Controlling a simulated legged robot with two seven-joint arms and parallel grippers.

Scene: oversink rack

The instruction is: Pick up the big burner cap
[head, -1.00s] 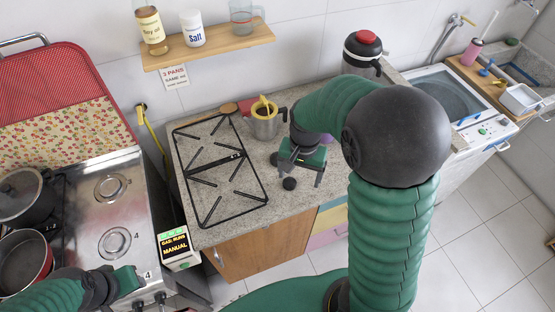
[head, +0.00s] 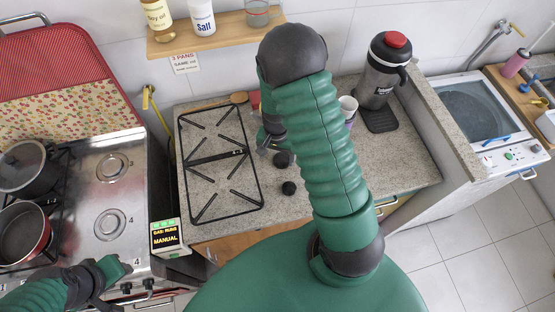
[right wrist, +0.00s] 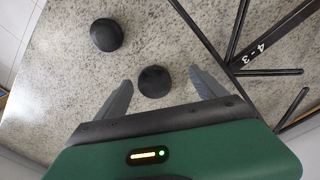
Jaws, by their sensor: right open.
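Two round black burner caps lie on the granite counter, right of the pan grate. One cap (head: 283,159) is beside my right gripper (head: 271,146) and looks the larger in the head view. In the right wrist view this cap (right wrist: 154,81) sits between the open fingers (right wrist: 160,88), with a gap on both sides. The other cap (head: 289,188) lies nearer the counter's front edge; it also shows in the right wrist view (right wrist: 106,34), beyond the left finger. My right arm partly hides its gripper in the head view. My left gripper (head: 122,268) is over the stove front; its jaws are unclear.
The black grate (head: 217,156) lies left of the caps. A black-and-red coffee dispenser (head: 382,72) and a cup (head: 347,106) stand to the right. A stove (head: 125,160) with pots is at the left.

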